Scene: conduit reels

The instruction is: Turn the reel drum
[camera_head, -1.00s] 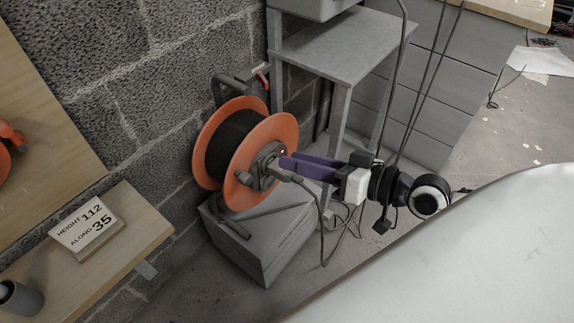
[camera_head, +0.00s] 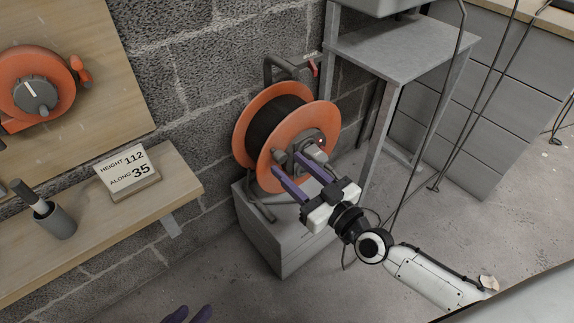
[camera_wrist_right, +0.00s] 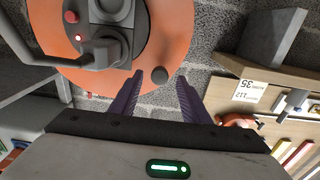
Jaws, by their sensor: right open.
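The reel drum has orange flanges (camera_head: 262,163) with dark line wound between them (camera_head: 272,122). It stands in a dark frame on a grey box. My right gripper (camera_head: 286,165) is open at this face. Purple fingertips of my left gripper (camera_head: 192,312) show at the bottom edge, apart from the drum; the rest is out of view.
A grey box (camera_head: 275,240) carries the reel. A metal stand (camera_head: 400,50) is close on the right, with hanging cables nearby. A shelf (camera_head: 150,210) with a number sign (camera_head: 128,170) and a dark cup (camera_head: 57,224) is left. An orange reel with a dial (camera_head: 35,90) hangs above.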

